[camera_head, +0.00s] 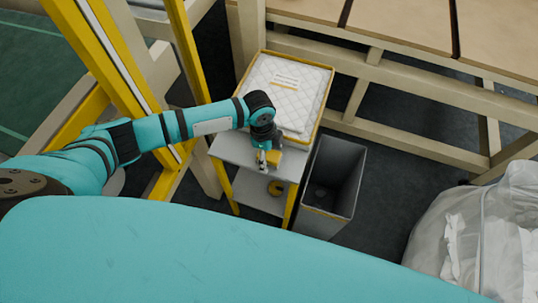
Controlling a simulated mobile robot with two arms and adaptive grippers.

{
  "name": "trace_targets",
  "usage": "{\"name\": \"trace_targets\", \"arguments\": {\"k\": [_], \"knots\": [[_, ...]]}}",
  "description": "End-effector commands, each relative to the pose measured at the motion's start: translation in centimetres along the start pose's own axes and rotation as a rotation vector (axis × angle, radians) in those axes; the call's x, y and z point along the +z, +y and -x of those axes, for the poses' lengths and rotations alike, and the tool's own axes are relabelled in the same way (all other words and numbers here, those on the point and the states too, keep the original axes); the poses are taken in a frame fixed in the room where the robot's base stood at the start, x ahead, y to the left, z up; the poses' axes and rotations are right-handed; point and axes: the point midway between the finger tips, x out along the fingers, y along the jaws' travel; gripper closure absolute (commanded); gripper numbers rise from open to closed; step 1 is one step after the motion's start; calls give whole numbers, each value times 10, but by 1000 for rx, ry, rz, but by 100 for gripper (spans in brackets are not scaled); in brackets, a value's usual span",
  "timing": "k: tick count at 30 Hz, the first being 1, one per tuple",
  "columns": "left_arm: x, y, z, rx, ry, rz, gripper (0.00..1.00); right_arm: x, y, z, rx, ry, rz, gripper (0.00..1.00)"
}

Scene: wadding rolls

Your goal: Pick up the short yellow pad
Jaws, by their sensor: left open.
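A small yellow pad (274,158) shows at the fingers of my left gripper (267,160), on or just above the grey top of a small stand (236,150). The gripper points down over this top, its jaws open and close around or beside the pad. The fingers hide part of the pad, so I cannot tell whether they touch it. My right gripper is not in view.
A quilted white pad in a yellow-edged tray (329,82) lies behind the gripper. An open grey bin (345,178) stands right of the stand. A clear bag (480,235) of white material is at right. Yellow posts rise at left.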

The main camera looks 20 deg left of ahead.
Motion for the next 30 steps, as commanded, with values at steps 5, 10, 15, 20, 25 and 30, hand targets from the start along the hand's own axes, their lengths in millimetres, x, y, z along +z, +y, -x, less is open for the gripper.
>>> {"name": "trace_targets", "arguments": {"k": [5, 10, 15, 20, 25, 30], "knots": [[0, 0, 0, 0, 0, 0, 33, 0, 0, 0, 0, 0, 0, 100], [0, 0, 1, 0, 0, 0, 56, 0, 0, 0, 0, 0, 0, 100], [0, 0, 1, 0, 0, 0, 78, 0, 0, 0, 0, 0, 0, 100], [0, 0, 1, -1, 1, 0, 87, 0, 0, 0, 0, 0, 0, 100], [0, 0, 2, -1, 1, 0, 88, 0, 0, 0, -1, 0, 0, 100], [-2, -1, 10, -3, 2, 0, 88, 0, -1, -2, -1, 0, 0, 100]]}}
